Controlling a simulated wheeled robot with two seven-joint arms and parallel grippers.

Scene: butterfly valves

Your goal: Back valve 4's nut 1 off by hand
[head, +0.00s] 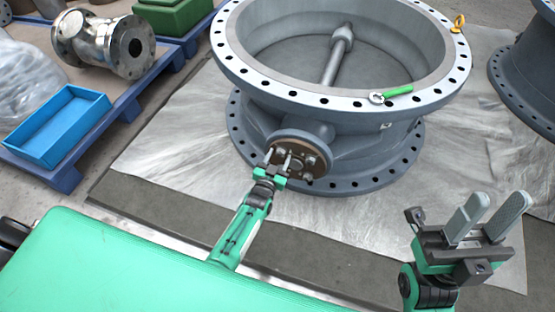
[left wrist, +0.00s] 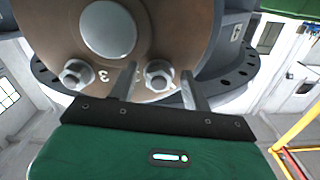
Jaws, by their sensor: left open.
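A large grey butterfly valve (head: 318,118) stands on sheeting, with a bronze-coloured round plate (head: 300,160) on its near side. The left wrist view shows this plate (left wrist: 105,70) close up, with a nut (left wrist: 76,74) beside an engraved 3 and another nut (left wrist: 158,75) to its right. The right nut's number is not readable. My left gripper (head: 279,157) is open, its two fingers on either side of the right nut; I cannot tell whether they touch it. My right gripper (head: 487,216) is open and empty, well to the right of the valve.
A blue tray (head: 58,127) and a metal fitting (head: 105,43) are on pallets at left. Another valve (head: 527,80) stands at right.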

